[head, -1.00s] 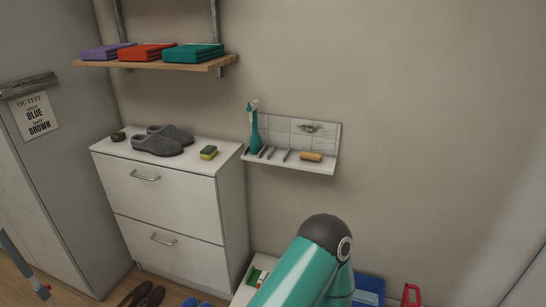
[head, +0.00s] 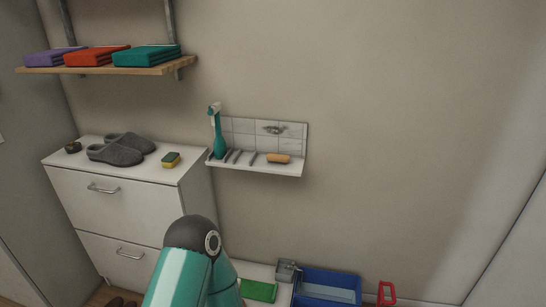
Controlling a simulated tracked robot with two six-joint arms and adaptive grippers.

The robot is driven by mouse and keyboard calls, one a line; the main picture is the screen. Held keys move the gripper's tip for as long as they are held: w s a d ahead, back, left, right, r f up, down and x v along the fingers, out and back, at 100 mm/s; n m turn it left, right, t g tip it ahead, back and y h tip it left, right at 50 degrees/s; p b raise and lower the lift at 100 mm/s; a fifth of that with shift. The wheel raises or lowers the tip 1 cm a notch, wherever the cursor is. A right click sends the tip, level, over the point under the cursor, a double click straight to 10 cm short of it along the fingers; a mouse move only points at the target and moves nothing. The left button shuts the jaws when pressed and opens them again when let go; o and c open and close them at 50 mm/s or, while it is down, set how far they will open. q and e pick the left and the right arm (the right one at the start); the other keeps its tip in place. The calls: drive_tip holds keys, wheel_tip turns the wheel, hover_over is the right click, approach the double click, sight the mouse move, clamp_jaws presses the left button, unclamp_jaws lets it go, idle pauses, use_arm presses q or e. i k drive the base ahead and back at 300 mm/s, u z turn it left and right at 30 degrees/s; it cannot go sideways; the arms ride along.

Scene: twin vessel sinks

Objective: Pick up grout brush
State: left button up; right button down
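No object is clearly recognisable as the grout brush. A small tan block-like item (head: 278,158) lies on the white wall ledge (head: 255,168) in the head view; it may be a brush, but I see no bristles. A teal and white bottle-shaped item (head: 218,133) stands upright at the ledge's left end, beside several slanted grey dividers. Neither gripper is in view. A teal arm link of mine with a dark joint cap rises at the bottom and hides part of the area below the cabinet.
A white cabinet (head: 123,199) bears grey slippers (head: 115,154) and a yellow-green sponge (head: 171,160). A wooden shelf (head: 100,69) holds folded cloths. Low down are a green pad (head: 258,291), a small grey box-like object (head: 287,270), a blue tub (head: 330,298) and a red-handled item (head: 386,293).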

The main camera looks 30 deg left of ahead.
sight(275, 158)
drive_tip(key=i, duration=0.85)
